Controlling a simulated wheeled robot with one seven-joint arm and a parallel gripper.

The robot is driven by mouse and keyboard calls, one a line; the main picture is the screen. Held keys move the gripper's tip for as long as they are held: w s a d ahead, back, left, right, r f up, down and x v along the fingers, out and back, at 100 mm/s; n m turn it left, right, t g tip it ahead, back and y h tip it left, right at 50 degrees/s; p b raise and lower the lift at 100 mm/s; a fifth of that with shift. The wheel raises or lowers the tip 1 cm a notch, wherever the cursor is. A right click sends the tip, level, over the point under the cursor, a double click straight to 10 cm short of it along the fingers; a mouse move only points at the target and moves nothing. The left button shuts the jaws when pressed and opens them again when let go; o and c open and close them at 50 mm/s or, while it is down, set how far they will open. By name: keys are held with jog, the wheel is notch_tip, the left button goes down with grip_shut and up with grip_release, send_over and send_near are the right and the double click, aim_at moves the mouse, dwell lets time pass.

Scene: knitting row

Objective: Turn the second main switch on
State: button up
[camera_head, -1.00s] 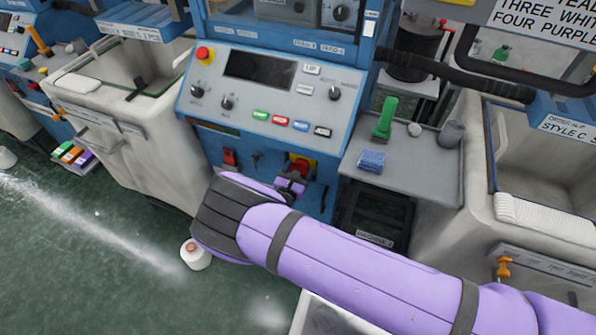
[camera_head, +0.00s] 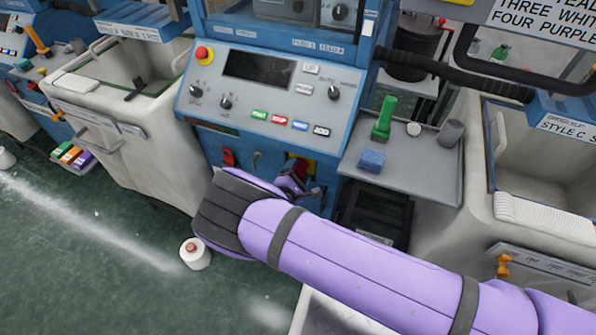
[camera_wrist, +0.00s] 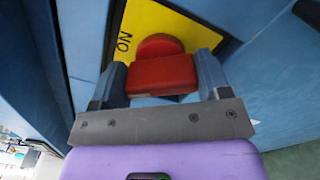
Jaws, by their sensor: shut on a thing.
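The main switch has a red handle (camera_wrist: 163,74) on a yellow plate (camera_wrist: 135,24) marked "ON". The wrist view shows the handle between the two blue-grey fingers of my gripper (camera_wrist: 161,84), which is shut on it. In the head view my gripper (camera_head: 291,184) is at the lower front of the blue machine (camera_head: 262,105), below the button panel. My purple arm reaches it from the lower right. The yellow plate (camera_head: 310,161) and the handle are partly hidden there by my gripper and wrist.
A smaller red switch (camera_head: 229,157) sits left of my gripper. A grey side shelf (camera_head: 425,173) holds a green tool (camera_head: 383,118), a blue block (camera_head: 371,160) and cups. Bins flank the machine.

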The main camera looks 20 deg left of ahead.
jog(key=m, duration=0.7)
jog(key=shift+f, duration=0.15)
jog(key=shift+d, duration=0.1)
dwell(0.3)
jog(key=o, duration=0.7)
jog(key=shift+c, duration=0.2)
jog(key=s, duration=1)
jog(key=shift+s+a, duration=0.4)
jog(key=shift+a, duration=0.05)
